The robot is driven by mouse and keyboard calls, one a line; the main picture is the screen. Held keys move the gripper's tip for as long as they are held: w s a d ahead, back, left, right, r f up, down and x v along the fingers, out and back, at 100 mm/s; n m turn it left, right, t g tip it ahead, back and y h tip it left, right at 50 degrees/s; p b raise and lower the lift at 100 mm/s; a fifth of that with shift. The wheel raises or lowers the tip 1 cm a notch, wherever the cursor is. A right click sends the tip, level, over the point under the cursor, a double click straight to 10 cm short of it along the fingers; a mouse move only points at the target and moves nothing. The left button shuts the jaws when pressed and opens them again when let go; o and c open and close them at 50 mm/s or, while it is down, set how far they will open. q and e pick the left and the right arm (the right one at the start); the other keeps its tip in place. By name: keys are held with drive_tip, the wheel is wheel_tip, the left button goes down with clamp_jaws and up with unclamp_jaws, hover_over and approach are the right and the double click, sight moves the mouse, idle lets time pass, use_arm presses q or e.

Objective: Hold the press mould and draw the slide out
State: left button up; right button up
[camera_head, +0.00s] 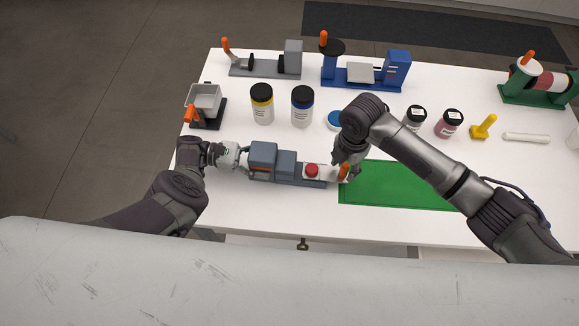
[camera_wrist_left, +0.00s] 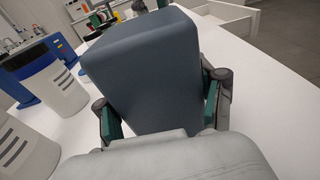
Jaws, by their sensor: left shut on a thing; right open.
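The press mould (camera_head: 264,158) is a blue-grey block device lying near the front left of the white table. My left gripper (camera_head: 245,156) is shut on its left end. In the left wrist view the mould's end block (camera_wrist_left: 150,75) stands between the two green-padded fingers. The slide (camera_head: 325,172) is a pale piece at the mould's right end, with a red round knob (camera_head: 312,170) and an orange handle (camera_head: 344,171). My right gripper (camera_head: 346,165) is open at the orange handle. Its fingers are partly hidden by its own arm, and I cannot tell whether they touch the handle.
A green mat (camera_head: 400,188) lies right of the mould, beneath my right arm. A blue device (camera_head: 365,72) stands farther back. The table's front edge is close.

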use_arm(q)
drive_tip(key=shift+s+f, duration=0.15)
drive_tip(key=shift+f, duration=0.15)
drive_tip(key=o, duration=1.1)
drive_tip(key=shift+c, duration=0.2)
drive_tip(key=o, duration=0.5)
drive_tip(key=shift+o, duration=0.2)
drive_tip(key=shift+r, duration=0.1)
use_arm(e)
wheel_tip(320, 180, up, 12)
drive_tip(key=shift+f, duration=0.25)
use_arm(q)
drive_tip(key=shift+a+r, duration=0.1)
drive_tip(key=shift+a, duration=0.15)
drive_tip(key=shift+w+a+r, duration=0.15)
drive_tip(key=shift+a, duration=1.6)
drive_tip(key=shift+w+a+r, duration=0.1)
drive_tip(key=shift+a+r, duration=0.05)
drive_tip(key=shift+a, duration=1.6)
